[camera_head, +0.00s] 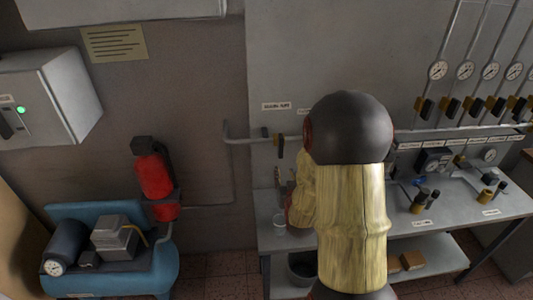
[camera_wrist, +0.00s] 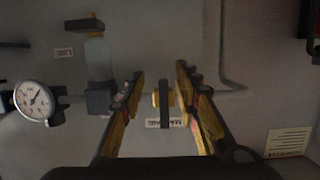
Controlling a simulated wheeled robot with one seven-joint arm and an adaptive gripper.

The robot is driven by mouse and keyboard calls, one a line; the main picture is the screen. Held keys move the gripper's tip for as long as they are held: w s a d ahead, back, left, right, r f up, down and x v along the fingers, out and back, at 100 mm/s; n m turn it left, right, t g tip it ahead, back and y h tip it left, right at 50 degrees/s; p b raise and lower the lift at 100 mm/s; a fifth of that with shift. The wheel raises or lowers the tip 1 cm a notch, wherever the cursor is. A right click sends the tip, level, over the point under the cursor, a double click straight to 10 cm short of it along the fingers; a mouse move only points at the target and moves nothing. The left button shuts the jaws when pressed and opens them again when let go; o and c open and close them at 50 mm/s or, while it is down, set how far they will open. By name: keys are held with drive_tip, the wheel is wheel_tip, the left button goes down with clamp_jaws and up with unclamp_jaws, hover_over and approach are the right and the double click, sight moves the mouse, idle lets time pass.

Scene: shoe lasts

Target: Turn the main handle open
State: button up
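The main handle is a dark bar (camera_wrist: 165,110) on a brass valve body (camera_wrist: 156,99) set in a grey wall pipe. The bar stands upright, across the level pipe. In the head view the handle (camera_head: 280,146) hangs on the pipe, just left of my arm. My gripper (camera_wrist: 159,78) is open in the wrist view. Its two yellow-and-black fingers stand either side of the handle, with a gap on each side; I cannot tell the remaining depth. A small label (camera_wrist: 164,123) appears upside down by the handle. In the head view my arm mostly hides the gripper.
A pressure gauge (camera_wrist: 33,99) and a clear-bowled filter (camera_wrist: 98,62) sit left of the fingers in the wrist view. A workbench (camera_head: 436,226) with fittings lies below right. A red extinguisher-like cylinder (camera_head: 154,176) and a blue compressor (camera_head: 150,279) stand left.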

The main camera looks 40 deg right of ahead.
sight(281, 147)
wheel_tip(281, 147, up, 6)
drive_tip(key=t+h, duration=0.1)
drive_tip(key=t, duration=0.1)
drive_tip(key=shift+t, duration=0.3)
drive_tip(key=x, duration=0.8)
drive_tip(key=shift+w+d+r+p, duration=0.1)
drive_tip(key=shift+w+r+p, duration=0.25)
drive_tip(key=shift+r+p, duration=0.05)
drive_tip(key=shift+c, duration=1.2)
clamp_jaws()
